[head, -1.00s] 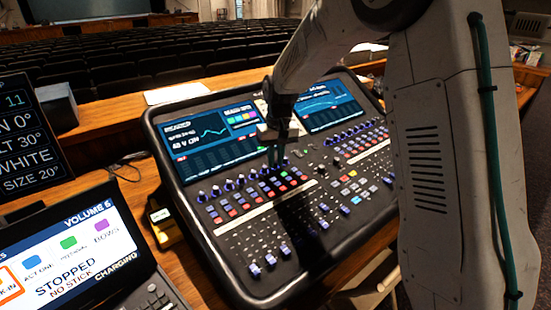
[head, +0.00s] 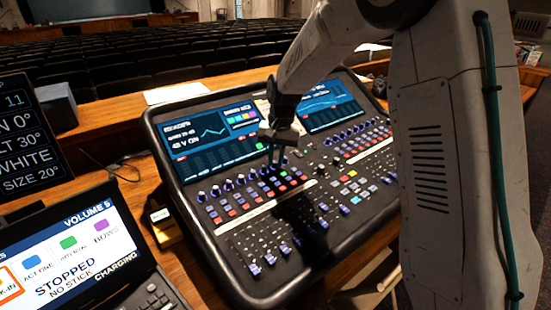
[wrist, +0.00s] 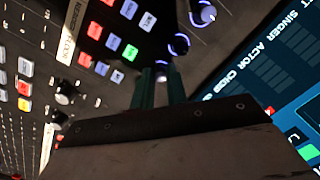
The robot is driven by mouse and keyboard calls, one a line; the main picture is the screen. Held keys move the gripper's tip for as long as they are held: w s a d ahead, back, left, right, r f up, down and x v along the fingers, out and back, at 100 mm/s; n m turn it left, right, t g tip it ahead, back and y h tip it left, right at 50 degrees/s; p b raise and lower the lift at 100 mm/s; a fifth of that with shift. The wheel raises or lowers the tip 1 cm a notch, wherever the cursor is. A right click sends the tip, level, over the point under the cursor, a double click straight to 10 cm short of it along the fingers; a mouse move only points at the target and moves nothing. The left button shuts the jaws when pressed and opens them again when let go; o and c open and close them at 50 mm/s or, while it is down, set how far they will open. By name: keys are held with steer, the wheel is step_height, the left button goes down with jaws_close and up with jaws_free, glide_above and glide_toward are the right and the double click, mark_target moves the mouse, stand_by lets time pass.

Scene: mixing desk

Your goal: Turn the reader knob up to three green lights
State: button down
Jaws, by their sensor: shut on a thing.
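The mixing desk (head: 215,270) stands on the wooden counter, with a row of knobs below its left screen (head: 210,130). That screen has a heading that looks like "READER", a line that looks like "48 V ON" and a small green patch at its lower right. My gripper (head: 275,163) points down at the right part of the knob row, its fingers shut on a knob that they mostly hide; a bit of it shows between the green fingers in the wrist view (wrist: 161,74). I cannot read its label. Neighbouring blue-ringed knobs (wrist: 180,44) stand beside the fingers.
Coloured buttons (wrist: 113,42) lie close beside the fingers, with faders (head: 255,268) nearer the front. A laptop (head: 70,255) reading "STOPPED", a small yellow device (head: 164,228) and a dark text display (head: 30,140) stand at left. A second screen (head: 332,105) is behind my gripper.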

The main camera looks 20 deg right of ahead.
steer(key=c, duration=1.7)
jaws_free()
steer(key=r, duration=0.7)
steer(key=shift+s+d+r, duration=0.1)
steer(key=shift+d+r, duration=0.3)
steer(key=shift+s, duration=0.1)
